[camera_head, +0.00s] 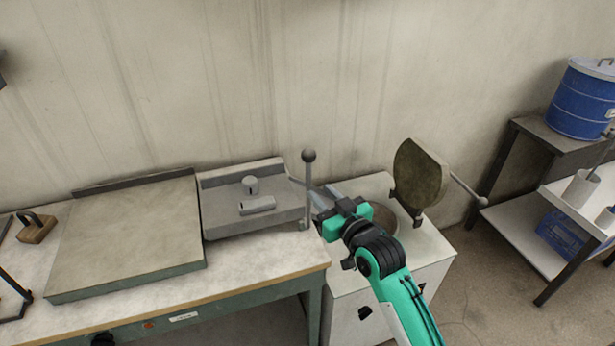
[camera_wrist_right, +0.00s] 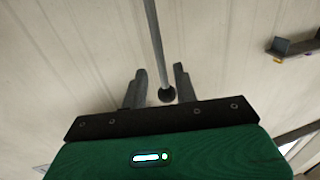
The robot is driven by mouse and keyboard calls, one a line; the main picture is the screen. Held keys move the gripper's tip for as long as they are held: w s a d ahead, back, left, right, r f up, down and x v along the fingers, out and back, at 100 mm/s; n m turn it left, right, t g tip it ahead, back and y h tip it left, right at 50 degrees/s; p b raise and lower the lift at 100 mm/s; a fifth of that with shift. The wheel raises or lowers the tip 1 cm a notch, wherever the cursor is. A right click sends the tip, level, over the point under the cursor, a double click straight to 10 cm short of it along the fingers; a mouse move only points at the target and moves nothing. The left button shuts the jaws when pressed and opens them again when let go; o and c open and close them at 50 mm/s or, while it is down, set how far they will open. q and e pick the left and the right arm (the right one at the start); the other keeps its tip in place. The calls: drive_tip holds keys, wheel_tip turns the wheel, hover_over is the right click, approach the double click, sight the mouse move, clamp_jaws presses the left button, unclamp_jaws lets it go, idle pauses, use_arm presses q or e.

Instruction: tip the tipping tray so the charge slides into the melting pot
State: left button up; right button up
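The grey tipping tray (camera_head: 222,216) sits level at the bench's right end. The charge, a small upright piece (camera_head: 250,184) and a lying metal block (camera_head: 257,205), rests on it. An upright lever with a ball knob (camera_head: 309,156) stands at the tray's right side. My right gripper (camera_head: 325,196) is just right of the lever rod, its fingers open. In the right wrist view, the knob (camera_wrist_right: 167,95) and rod show between the spread fingers; I cannot tell whether they touch. The melting pot (camera_head: 384,217) is right of the tray, partly hidden by my gripper. My left gripper is out of view.
The pot's round lid (camera_head: 420,176) stands open, with a handle rod reaching right. A wide flat slab (camera_head: 130,235) lies on the bench left of the tray. A shelf rack (camera_head: 530,217) with a blue drum (camera_head: 580,100) stands at the far right.

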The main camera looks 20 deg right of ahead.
sight(310, 182)
drive_tip(key=p+x, duration=0.1)
drive_tip(key=x, duration=0.5)
drive_tip(key=shift+w+a, duration=0.1)
drive_tip(key=shift+w, duration=0.25)
clamp_jaws()
